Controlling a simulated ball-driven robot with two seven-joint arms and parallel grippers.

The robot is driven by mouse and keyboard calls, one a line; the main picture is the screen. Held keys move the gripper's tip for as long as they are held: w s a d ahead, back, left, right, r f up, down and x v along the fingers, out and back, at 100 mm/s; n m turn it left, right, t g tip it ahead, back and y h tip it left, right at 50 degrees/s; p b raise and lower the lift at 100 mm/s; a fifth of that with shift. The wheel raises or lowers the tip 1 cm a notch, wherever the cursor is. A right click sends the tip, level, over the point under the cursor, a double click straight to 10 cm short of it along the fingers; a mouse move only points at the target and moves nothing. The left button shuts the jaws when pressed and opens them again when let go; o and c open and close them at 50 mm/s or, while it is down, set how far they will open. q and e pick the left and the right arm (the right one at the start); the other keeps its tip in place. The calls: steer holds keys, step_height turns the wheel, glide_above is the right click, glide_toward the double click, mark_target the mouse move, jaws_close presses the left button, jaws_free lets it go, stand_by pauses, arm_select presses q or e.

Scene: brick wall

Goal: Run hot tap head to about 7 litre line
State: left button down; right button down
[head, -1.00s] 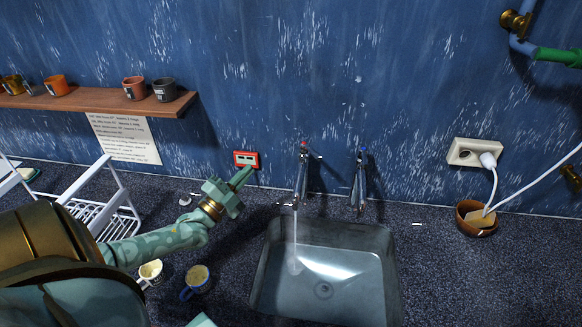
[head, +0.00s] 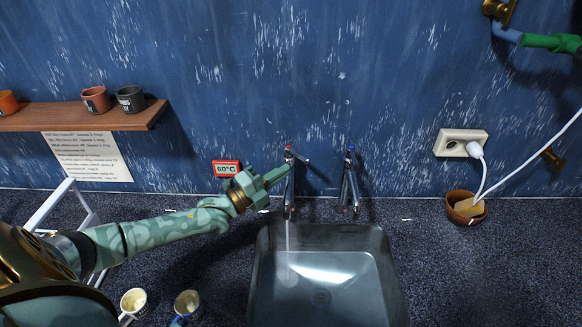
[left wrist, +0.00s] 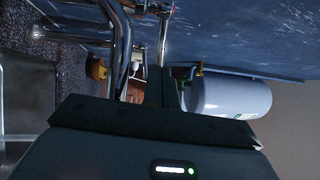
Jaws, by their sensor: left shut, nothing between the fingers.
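The hot tap (head: 289,185), a chrome tap with a red mark on top, stands behind the sink (head: 375,262) at its left. A thin stream of water (head: 287,240) runs from it into the sink. Its lever points right. My left gripper (head: 284,171) is shut and empty, its tips at the left side of the tap's upper part; I cannot tell whether they touch. In the left wrist view the shut fingers (left wrist: 160,88) point towards chrome tap parts (left wrist: 120,35). I cannot make out litre lines or the water level. My right gripper is out of view.
A second tap (head: 350,185), blue-marked, stands to the right. A red display (head: 226,168) reads 60°C. Mugs (head: 133,303) and a white rack (head: 62,205) are at the left. A brown bowl (head: 464,208) sits below a socket (head: 460,143). A white tank (left wrist: 230,97) shows in the wrist view.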

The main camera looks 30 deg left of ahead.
mark_target(301, 159)
arm_select(q)
steer(key=shift+x, duration=1.2)
steer(key=shift+w+d, duration=0.1)
steer(key=shift+w, duration=0.4)
steer(key=shift+r, duration=0.1)
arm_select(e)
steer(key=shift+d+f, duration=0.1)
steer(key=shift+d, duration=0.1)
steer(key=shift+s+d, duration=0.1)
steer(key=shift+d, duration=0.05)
arm_select(q)
steer(key=shift+w+d+r, duration=0.2)
steer(key=shift+w+r, duration=0.05)
steer(key=shift+w, duration=0.15)
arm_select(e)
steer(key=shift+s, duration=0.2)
arm_select(q)
steer(key=shift+d, duration=0.1)
